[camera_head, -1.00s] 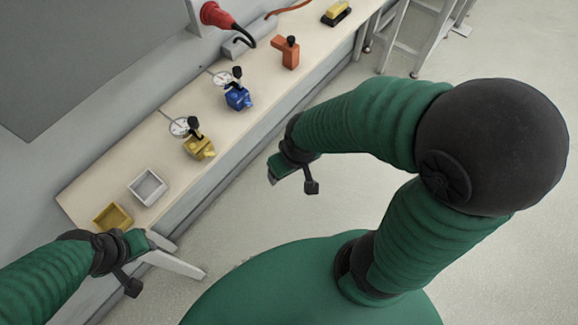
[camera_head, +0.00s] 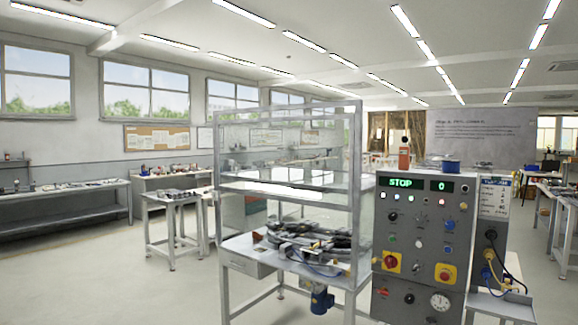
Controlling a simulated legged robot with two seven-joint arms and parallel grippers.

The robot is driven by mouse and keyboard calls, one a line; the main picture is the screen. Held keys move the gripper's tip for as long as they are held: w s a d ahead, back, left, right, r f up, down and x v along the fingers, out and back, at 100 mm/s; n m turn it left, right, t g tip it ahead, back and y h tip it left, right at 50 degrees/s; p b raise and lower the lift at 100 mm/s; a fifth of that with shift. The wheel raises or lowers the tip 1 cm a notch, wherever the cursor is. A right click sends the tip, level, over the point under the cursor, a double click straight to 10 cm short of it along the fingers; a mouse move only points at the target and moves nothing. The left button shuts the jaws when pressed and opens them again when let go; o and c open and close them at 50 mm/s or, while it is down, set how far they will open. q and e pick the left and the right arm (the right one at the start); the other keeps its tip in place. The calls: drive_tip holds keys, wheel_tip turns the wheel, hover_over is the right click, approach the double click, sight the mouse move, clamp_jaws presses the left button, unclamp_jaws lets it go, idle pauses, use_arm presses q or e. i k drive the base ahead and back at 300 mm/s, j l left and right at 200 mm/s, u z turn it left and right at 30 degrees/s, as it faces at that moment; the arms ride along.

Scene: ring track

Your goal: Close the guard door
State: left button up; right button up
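A machine with a grey-framed guard (camera_head: 358,165) and clear panels stands in the middle of the head view. A pale, nearly horizontal bar or panel edge (camera_head: 285,190) crosses the guard at mid-height. The space below it, above the machine's table, looks uncovered at the front. I cannot tell for sure which clear panel is the guard door. Dark mechanical parts (camera_head: 310,240) lie on the table inside the frame. Neither of my grippers is in view.
A grey control cabinet (camera_head: 420,235) with a green "STOP" display, buttons and red-yellow switches stands right of the guard. A small table (camera_head: 172,200) stands to the left. Benches (camera_head: 65,205) line the left wall. The left front floor (camera_head: 110,285) is clear.

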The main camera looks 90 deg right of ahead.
sight(349, 208)
drive_tip(key=z, duration=2.6)
